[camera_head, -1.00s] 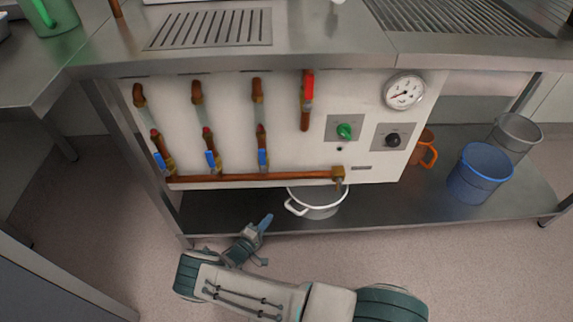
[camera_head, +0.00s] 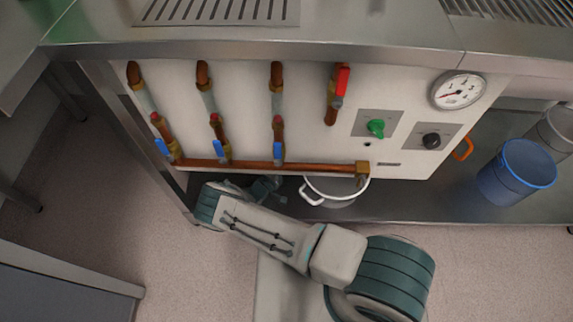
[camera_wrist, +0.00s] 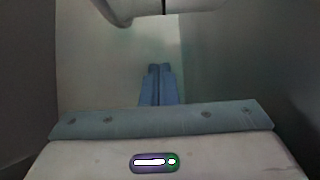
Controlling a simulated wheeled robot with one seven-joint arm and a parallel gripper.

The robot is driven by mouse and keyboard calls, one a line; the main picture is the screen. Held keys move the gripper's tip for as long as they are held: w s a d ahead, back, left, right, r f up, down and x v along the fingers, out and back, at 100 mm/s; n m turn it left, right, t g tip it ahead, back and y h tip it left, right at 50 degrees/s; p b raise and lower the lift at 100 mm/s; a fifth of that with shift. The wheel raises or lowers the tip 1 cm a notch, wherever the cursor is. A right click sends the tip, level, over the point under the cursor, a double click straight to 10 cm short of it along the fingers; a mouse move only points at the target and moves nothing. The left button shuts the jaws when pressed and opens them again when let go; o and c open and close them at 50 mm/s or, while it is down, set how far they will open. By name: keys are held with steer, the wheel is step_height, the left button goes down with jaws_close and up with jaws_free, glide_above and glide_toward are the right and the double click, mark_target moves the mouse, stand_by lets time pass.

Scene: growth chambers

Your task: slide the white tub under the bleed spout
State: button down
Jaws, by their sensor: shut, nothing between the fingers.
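The white tub (camera_head: 338,200) stands on the low shelf below the white panel, and its back part is hidden by the panel's lower edge. Its white handle (camera_head: 309,194) points left. The bleed spout (camera_head: 362,181) hangs from the brass block at the right end of the copper pipe, over the tub's right part in the head view. My gripper (camera_head: 276,185) is low under the panel, left of the tub and apart from it. In the wrist view its blue fingers (camera_wrist: 158,84) are together and empty. A pale curved form (camera_wrist: 165,10), probably the tub, shows ahead of them.
The copper pipe (camera_head: 250,164) and panel edge hang low over my gripper. A blue bucket (camera_head: 515,172) and an orange-handled vessel (camera_head: 462,149) stand right of the tub. A grey bucket (camera_head: 557,132) is farther right. Bare shelf (camera_head: 420,200) lies between tub and blue bucket.

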steer(key=b+x, duration=0.1)
steer(key=x, duration=0.5)
steer(key=shift+d+f, duration=0.1)
steer(key=shift+f, duration=0.05)
steer(key=shift+s+d, duration=0.1)
steer(key=shift+d, duration=0.2)
steer(key=shift+s+d+r, duration=0.1)
steer(key=shift+s+d, duration=0.35)
steer(key=shift+s, duration=0.25)
steer(key=shift+s+d+r, duration=0.1)
steer(key=shift+s+d, duration=0.3)
steer(key=shift+s, duration=0.3)
